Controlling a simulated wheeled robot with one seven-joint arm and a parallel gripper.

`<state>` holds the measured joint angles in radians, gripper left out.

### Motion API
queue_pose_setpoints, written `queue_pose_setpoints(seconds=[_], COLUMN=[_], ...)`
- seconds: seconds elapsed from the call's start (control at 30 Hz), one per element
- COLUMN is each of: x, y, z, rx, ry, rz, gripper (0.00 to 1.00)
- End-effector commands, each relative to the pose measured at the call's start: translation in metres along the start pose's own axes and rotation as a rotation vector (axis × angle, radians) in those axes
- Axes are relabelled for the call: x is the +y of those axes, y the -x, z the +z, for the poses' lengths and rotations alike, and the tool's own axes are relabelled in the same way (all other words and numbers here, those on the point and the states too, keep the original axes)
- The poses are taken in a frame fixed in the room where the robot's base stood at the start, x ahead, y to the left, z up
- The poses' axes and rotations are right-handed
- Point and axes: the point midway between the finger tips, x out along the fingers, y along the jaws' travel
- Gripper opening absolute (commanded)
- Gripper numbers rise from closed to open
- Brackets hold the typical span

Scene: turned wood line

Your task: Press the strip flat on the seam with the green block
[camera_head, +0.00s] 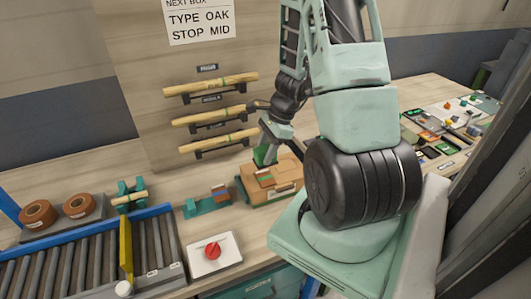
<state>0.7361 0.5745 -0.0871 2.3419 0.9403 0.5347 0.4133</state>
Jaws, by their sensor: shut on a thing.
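A small patch with green and reddish brown (265,178) shows on the box top. The strip and seam are too small to make out for sure.
A teal holder (207,205) stands left of the box. A white plate with a red knob (213,252) is in front. A roller conveyor (85,268) with a yellow stop (126,248) and brown tape rolls (38,213) are left. Wooden spindles (210,84) hang on the wall.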

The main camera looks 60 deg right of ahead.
Motion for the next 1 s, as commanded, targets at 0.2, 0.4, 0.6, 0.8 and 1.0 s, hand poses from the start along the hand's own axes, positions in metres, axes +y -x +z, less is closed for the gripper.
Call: queue_pose_setpoints(seconds=[0.2,0.4,0.6,0.8,1.0], x=[0.000,0.000,0.000,0.000,0.000], y=[-0.005,-0.021,-0.041,-0.054,-0.055], z=[-0.002,-0.009,-0.017,-0.022,-0.022], rx=[0.000,-0.001,-0.001,-0.001,-0.001], ry=[-0.006,-0.006,-0.005,-0.005,-0.005], rz=[-0.002,-0.002,-0.002,-0.002,-0.002], gripper=[0.23,0.23,0.23,0.23,0.23])
